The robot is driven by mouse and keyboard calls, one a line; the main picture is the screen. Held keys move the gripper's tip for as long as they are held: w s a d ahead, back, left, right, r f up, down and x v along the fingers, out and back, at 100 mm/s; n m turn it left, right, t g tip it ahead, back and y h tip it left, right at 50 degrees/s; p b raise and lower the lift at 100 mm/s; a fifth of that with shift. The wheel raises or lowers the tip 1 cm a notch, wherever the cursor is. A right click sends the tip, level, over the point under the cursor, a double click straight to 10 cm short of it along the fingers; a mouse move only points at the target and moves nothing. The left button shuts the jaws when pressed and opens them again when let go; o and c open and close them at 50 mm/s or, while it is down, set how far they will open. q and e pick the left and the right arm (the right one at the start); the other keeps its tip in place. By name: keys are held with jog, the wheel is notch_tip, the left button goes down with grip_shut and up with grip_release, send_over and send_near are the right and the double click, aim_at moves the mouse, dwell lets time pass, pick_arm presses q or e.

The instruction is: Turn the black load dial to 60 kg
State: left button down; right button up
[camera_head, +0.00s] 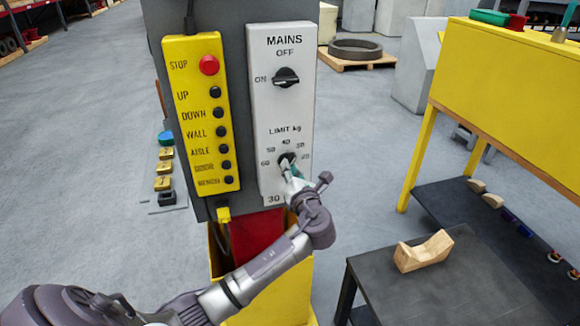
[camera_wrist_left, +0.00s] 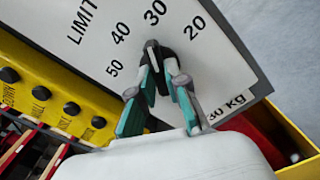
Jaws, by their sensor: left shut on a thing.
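The black load dial (camera_head: 288,158) sits low on the white panel (camera_head: 279,110), under the words LIMIT kg, with marks 20 to 60 around it. My left gripper (camera_head: 291,169) is at the dial from below. In the left wrist view its two teal-and-grey fingers (camera_wrist_left: 158,80) are closed on the sides of the dial (camera_wrist_left: 154,51). The dial's pale pointer aims close to 30, slightly toward 40. A readout (camera_wrist_left: 226,108) below shows 30 kg. The fingers hide part of the dial. My right gripper is not in view.
A yellow strip (camera_head: 201,120) with a red stop button and several black buttons is left of the panel. The black MAINS switch (camera_head: 286,78) is above the dial. A dark table (camera_head: 440,290) with a wooden block (camera_head: 424,252) stands at right.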

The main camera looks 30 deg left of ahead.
pick_arm(q)
jog(key=shift+f+n+b, duration=0.2)
jog(key=shift+n+b, duration=4.1)
jog(key=shift+n, duration=7.8)
jog(key=c, duration=1.2)
grip_release()
jog(key=shift+r, duration=0.15)
jog(key=shift+o, duration=0.2)
jog(key=shift+d, duration=0.1)
